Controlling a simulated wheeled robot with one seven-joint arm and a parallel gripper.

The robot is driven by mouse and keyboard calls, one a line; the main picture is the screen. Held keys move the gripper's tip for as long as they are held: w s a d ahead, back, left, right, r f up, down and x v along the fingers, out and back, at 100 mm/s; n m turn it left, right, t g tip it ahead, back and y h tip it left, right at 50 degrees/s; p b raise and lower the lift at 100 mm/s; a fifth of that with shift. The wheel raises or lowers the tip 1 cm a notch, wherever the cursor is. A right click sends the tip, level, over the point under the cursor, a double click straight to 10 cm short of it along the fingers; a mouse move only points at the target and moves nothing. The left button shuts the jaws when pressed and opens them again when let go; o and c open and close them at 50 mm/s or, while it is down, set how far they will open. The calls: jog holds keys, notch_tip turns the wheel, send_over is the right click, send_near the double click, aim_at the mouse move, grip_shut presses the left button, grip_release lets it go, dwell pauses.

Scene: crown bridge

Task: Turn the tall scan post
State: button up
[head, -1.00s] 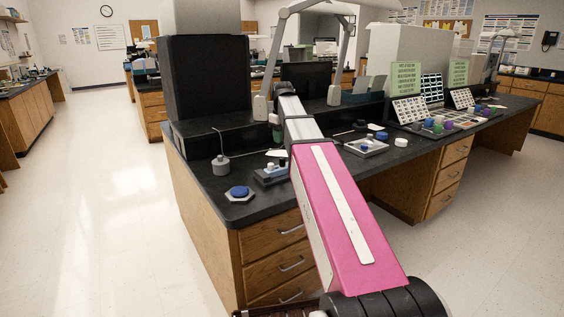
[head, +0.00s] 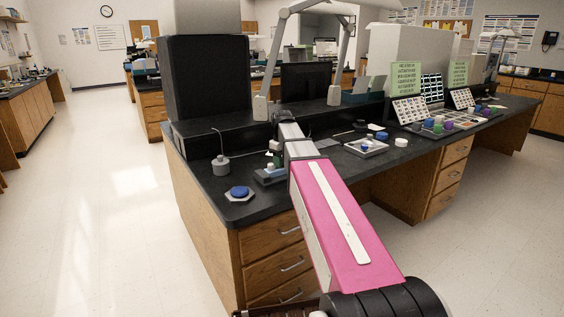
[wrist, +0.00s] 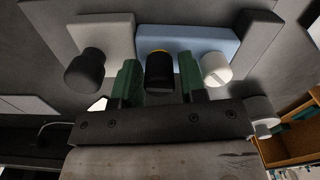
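In the wrist view a black post with a yellow ring (wrist: 160,72) stands on a pale blue block (wrist: 205,40). I take it for the scan post, but cannot confirm that it is the tall one. My gripper (wrist: 158,66) is open, with one green finger on each side of this post and narrow gaps visible. Whether the fingertips are level with the post is unclear. A black cylinder (wrist: 86,70) is left of the fingers and a white slotted cylinder (wrist: 215,69) is right. In the head view the blue-grey block (head: 268,178) lies below my gripper.
On the dark bench (head: 225,202), a blue round knob on a base (head: 239,192) and a grey weight-like object with a thin rod (head: 221,165) stand left of the block. A tray (head: 367,147) lies right of my arm. A black cabinet (head: 203,80) rises behind.

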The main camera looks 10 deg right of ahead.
jog(key=c, duration=0.6)
jog(key=shift+c, duration=0.2)
jog(key=m, duration=0.3)
jog(key=shift+m, duration=2.2)
jog(key=o, duration=0.6)
